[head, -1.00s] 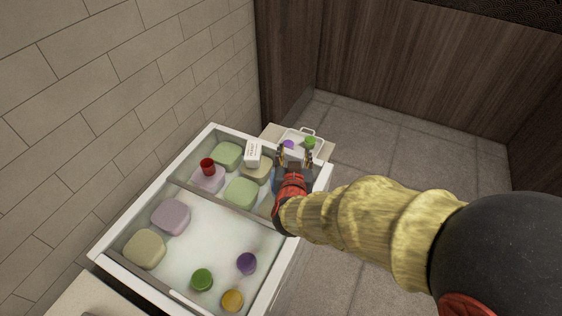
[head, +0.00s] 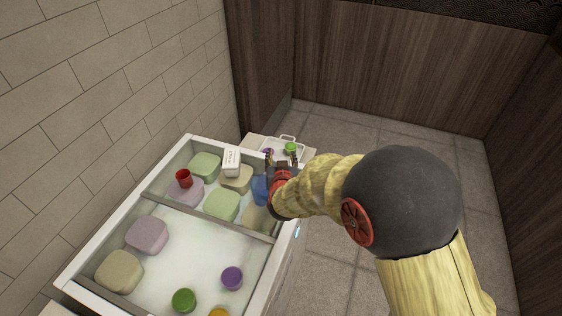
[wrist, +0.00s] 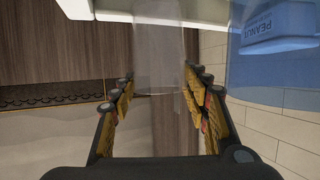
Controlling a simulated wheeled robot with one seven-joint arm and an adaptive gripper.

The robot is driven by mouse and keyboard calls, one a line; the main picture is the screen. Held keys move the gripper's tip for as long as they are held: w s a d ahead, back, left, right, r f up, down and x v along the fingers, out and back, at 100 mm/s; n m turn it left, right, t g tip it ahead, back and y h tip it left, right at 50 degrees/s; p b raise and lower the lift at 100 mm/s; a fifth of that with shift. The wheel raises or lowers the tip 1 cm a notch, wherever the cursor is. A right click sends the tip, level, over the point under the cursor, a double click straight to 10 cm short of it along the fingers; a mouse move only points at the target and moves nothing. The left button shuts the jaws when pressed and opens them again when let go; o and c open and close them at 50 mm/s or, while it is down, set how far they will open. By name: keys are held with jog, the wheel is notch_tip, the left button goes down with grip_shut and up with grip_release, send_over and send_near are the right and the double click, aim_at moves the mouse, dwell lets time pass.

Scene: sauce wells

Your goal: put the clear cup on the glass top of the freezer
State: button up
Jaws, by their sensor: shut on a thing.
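The clear cup (wrist: 160,45) is between my fingers in the wrist view, see-through and hard to outline. My gripper (wrist: 160,78) is shut on it. In the head view my gripper (head: 281,158) is at the far right corner of the freezer, and I cannot make out the cup there. The freezer (head: 125,210) is a white-rimmed chest with a glass top (head: 205,255) over pale contents and coloured tubs. I cannot tell the gap between cup and glass.
A red cup (head: 184,178), a white peanut box (head: 232,160), a green cup (head: 184,300) and a purple cup (head: 232,278) are at the freezer. A white tray (head: 302,155) with small cups stands beyond it. A brick wall (head: 90,90) runs along the left.

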jog(key=shift+f, duration=0.3)
jog(key=shift+f, duration=0.2)
jog(key=o, duration=1.1)
jog(key=shift+c, duration=0.2)
